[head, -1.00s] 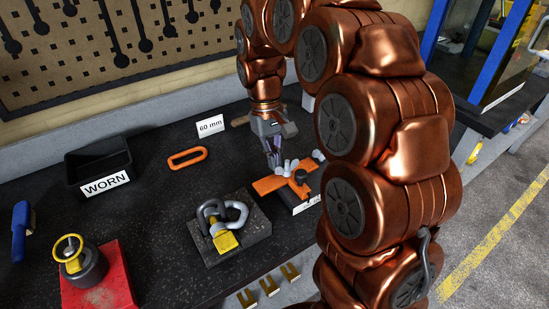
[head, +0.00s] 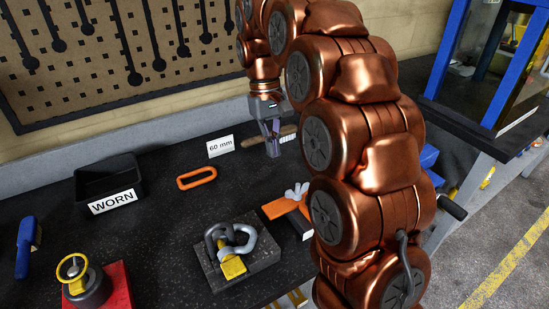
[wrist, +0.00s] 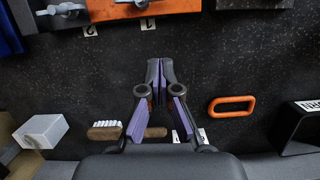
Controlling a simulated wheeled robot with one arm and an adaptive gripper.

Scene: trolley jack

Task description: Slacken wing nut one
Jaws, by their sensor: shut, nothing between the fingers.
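The orange clamp bar (head: 280,208) lies on a block at the bench front, partly hidden by my arm. A light grey wing nut (head: 297,192) stands on it; its number is not readable in the head view. In the wrist view the orange bar (wrist: 108,10) is at the top edge, with label 1 (wrist: 147,23) beside label 2 (wrist: 90,30). The wing nut by label 1 (wrist: 136,2) is cut off by the frame; another wing nut (wrist: 62,9) shows at left. My gripper (head: 273,155) is shut and empty, above the bench behind the bar; its tips (wrist: 160,65) touch nothing.
A brush (head: 255,138) lies behind my gripper. An orange ring (head: 197,178), a WORN bin (head: 108,180) and a block with shackles (head: 262,259) are to the left. The 60 mm sign (head: 220,146) stands at the back. Bench between ring and bar is clear.

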